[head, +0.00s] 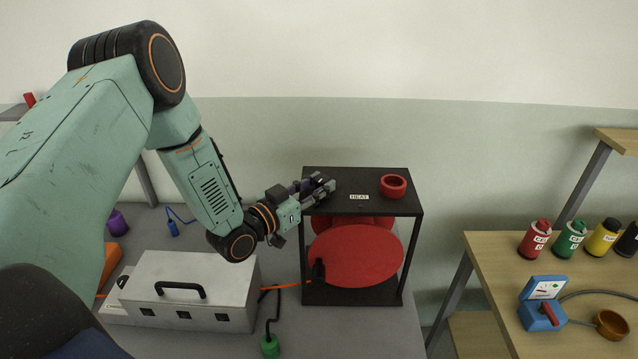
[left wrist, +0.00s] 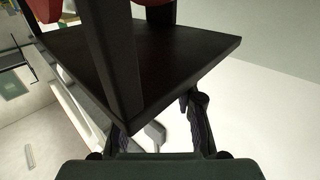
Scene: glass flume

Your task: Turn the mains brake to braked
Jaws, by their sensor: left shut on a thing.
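A black open frame (head: 340,297) stands on the grey bench and holds a large red disc (head: 355,256), with another red round shape behind it. My left gripper (head: 320,185) reaches in from the left to the top left corner of the frame. In the left wrist view my left gripper (left wrist: 155,115) shows at the edge of the black plate (left wrist: 180,55). My right gripper is not in view.
A red ring (head: 394,186) and a small white label (head: 359,197) are on the frame's top. A grey box (head: 190,285) with a black handle stands left. A wooden table (head: 490,260) with several coloured bottles and a blue device (head: 542,314) is right.

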